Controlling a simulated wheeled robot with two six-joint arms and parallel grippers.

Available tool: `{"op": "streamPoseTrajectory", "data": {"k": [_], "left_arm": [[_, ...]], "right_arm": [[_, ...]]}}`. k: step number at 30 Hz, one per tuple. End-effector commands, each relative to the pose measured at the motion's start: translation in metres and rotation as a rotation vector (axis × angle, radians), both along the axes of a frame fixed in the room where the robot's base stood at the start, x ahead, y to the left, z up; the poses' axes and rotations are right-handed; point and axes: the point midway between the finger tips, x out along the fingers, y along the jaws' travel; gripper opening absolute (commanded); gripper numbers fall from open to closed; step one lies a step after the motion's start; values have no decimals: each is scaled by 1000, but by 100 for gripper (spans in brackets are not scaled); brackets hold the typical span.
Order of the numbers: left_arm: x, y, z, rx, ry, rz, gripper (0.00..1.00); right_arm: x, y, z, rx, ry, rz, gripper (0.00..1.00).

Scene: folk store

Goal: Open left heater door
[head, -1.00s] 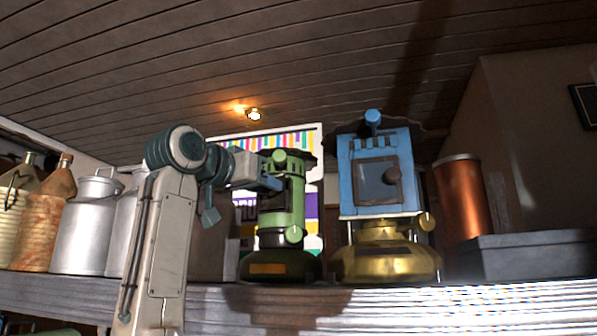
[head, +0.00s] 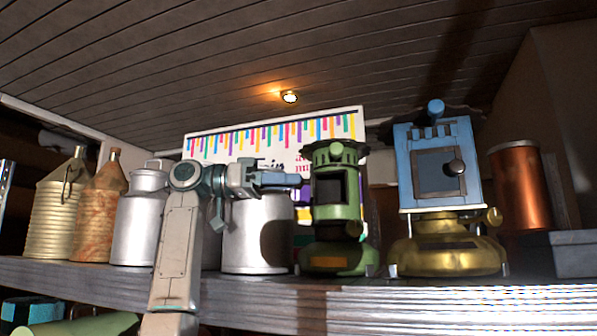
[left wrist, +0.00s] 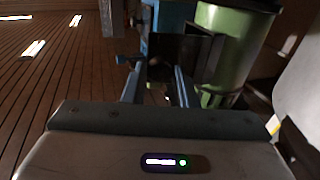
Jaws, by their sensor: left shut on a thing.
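The left heater (head: 333,233) is green and stands upright on the wooden shelf. A dark square opening (head: 330,188) shows in its front. In the left wrist view the green heater body (left wrist: 235,40) is at upper right, and its dark door (left wrist: 207,55) stands out from it at an angle. My left gripper (head: 297,180) is at the left edge of the opening. In the left wrist view its two blue fingers (left wrist: 158,85) are around a small dark knob (left wrist: 155,70), shut on it. The knob is dim there. My right gripper is not in view.
A blue and brass heater (head: 440,190) stands just right of the green one, with its door closed. Metal milk cans (head: 140,220) and jugs (head: 58,215) stand at the left. A copper cylinder (head: 520,185) is at the right. The shelf's front edge (head: 420,300) runs below.

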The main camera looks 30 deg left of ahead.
Motion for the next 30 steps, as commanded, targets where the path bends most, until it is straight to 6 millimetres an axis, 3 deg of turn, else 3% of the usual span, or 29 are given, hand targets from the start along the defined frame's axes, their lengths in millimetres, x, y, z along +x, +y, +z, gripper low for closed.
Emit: {"op": "streamPoseTrajectory", "data": {"k": [9,26,27,29,30], "left_arm": [[2,5,3,-2,-2,-123,0],[2,6,1,-2,-2,-149,0],[2,6,1,-2,-2,-149,33],[2,6,1,-1,-2,-149,45],[2,6,1,-1,-2,-149,46]], "right_arm": [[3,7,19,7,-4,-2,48],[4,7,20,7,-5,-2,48],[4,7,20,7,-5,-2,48],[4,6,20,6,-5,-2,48],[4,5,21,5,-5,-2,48]]}}
